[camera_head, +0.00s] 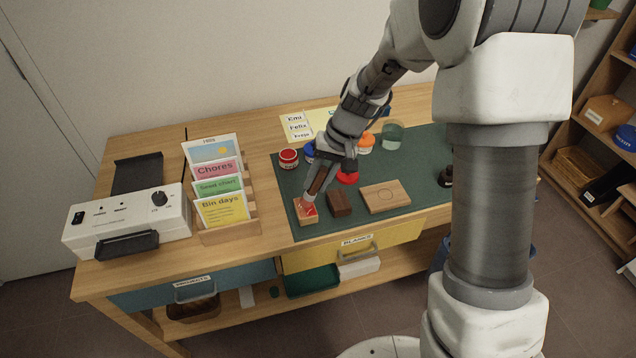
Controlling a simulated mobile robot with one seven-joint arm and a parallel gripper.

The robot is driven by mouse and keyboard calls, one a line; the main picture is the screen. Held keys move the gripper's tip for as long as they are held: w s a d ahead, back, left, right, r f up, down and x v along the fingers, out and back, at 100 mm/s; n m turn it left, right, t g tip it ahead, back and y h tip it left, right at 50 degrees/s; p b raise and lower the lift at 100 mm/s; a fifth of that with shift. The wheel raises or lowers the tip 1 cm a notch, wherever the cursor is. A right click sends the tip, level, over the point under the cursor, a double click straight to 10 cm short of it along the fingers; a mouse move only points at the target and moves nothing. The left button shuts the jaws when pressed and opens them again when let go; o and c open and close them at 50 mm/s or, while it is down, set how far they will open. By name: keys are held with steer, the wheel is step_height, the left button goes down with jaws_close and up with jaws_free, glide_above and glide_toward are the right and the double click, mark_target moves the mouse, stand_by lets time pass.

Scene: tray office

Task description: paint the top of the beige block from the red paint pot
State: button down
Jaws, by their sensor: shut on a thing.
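The beige block (299,219) lies near the front left corner of the green mat (288,201). Its top carries a patch of red, partly hidden by the tool above it. My gripper (321,178) is just above and behind this block, shut on a brush (308,196) whose lower end reaches the block's top; I cannot tell whether it touches. A red paint pot (289,159) with a pale label stands at the mat's left back. A small round red thing (347,178) lies right of my gripper; I cannot tell whether it is a lid or a pot.
A dark brown block (340,204) and a wooden board (386,197) are right of the beige block. Blue (308,150) and orange (366,141) pots, a glass jar (392,135) and a dark bottle (446,177) stand on the mat. A card rack (229,233) is at left.

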steer(key=shift+r+p, duration=1)
steer(key=shift+r, duration=0.7)
steer(key=shift+s+a+f+b, duration=0.15)
steer(key=shift+f+b, duration=0.2)
steer(key=shift+b, duration=0.35)
steer(key=shift+s+a+f+t+b, duration=0.15)
steer(key=shift+s+a+t+b, duration=0.2)
steer(key=shift+t+b, duration=0.35)
